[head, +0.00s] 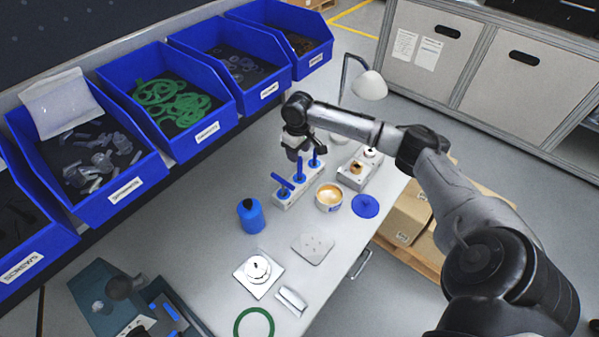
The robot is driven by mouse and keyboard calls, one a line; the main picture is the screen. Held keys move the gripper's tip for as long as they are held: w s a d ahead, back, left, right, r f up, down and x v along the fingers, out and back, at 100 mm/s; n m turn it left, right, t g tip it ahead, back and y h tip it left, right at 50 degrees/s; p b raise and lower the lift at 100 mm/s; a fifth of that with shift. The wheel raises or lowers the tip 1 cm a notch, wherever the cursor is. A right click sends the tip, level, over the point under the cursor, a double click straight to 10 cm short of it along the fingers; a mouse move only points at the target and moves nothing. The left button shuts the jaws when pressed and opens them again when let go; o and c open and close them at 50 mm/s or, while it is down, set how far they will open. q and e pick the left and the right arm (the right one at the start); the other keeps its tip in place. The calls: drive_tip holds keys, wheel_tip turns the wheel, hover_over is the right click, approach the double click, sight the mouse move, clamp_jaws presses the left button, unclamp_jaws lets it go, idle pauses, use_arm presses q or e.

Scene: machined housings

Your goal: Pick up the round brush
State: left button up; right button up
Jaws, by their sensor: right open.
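A light tool holder (288,202) stands on the workbench with several blue-handled tools upright or slightly tilted in it. The round brush is probably one of these, but the handles look alike and their lower ends are hidden, so I cannot tell which. My right gripper (300,157) points down just above the far part of the holder, close to the blue handles (299,168) and (315,158). It is open, and nothing shows held in it. Its fingertips are small and partly hidden. My left gripper is not in view.
Blue bins (200,141) line the back left. A blue bottle (251,217), an open tin (329,196), a blue lid (365,206), a grey plate (313,248) and a white square part (258,270) stand nearby. A lamp (369,86) is behind the arm.

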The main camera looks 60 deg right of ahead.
sight(300, 157)
drive_tip(key=f, duration=0.4)
drive_tip(key=shift+s+a+f, duration=0.2)
drive_tip(key=shift+s+f, duration=0.2)
drive_tip(key=shift+f, duration=0.6)
drive_tip(key=shift+c, duration=0.5)
clamp_jaws()
